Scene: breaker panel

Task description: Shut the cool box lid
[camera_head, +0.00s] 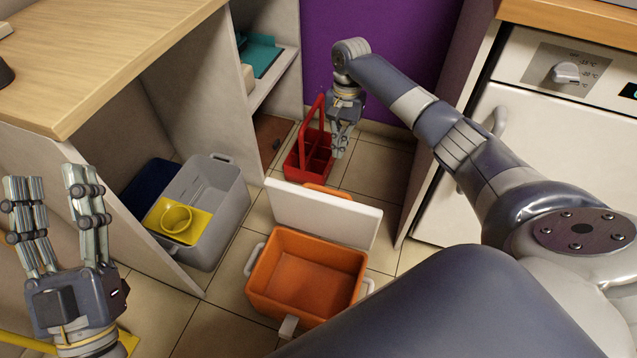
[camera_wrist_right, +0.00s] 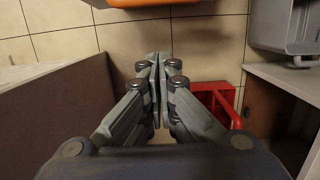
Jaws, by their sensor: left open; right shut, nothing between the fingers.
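The orange cool box (camera_head: 257,286) stands on the tiled floor with its inside empty. Its white lid (camera_head: 322,217) is raised, standing up along the far edge of the box. An orange edge of the box also shows at the top of the right wrist view (camera_wrist_right: 150,3). My right gripper (camera_head: 339,153) is shut and empty, pointing down beyond the lid, beside the red caddy. It also shows shut in the right wrist view (camera_wrist_right: 157,58). My left gripper (camera_head: 55,180) is open and empty at the lower left, well away from the box.
A red caddy (camera_head: 294,166) stands behind the box, close to my right gripper. A grey crate (camera_head: 232,205) with a yellow cup (camera_head: 177,218) is to the left, under the wooden counter (camera_head: 95,50). A white appliance (camera_head: 545,150) stands at the right.

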